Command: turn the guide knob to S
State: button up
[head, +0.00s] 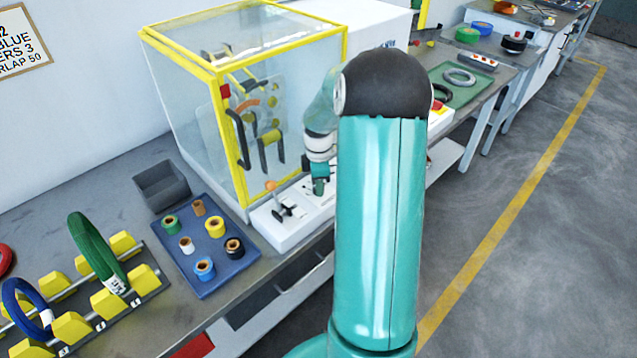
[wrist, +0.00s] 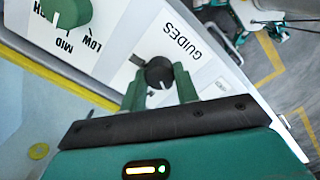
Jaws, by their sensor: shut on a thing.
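The guide knob (wrist: 159,72) is a dark round knob on the white control panel (wrist: 118,62), beside the printed word GUIDES. My gripper (wrist: 160,84) has its two green fingers on either side of the knob and is shut on it. The size letters around the knob are too small or hidden, so I cannot tell which one it points to. In the head view my gripper (head: 319,187) is low over the white panel (head: 283,232), and my own arm hides much of that area.
A green knob (wrist: 68,12) marked MID and LOW sits on the same panel. An orange-tipped lever (head: 272,187) stands left of my gripper. The yellow-framed clear guard (head: 190,100) rises behind. A blue tray (head: 215,272) of tape rolls lies left.

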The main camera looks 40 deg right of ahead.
jog(key=shift+n, duration=1.2)
jog(key=o, duration=1)
jog(key=shift+r, duration=0.1)
notch_tip(320, 180, up, 14)
jog(key=shift+f, duration=0.15)
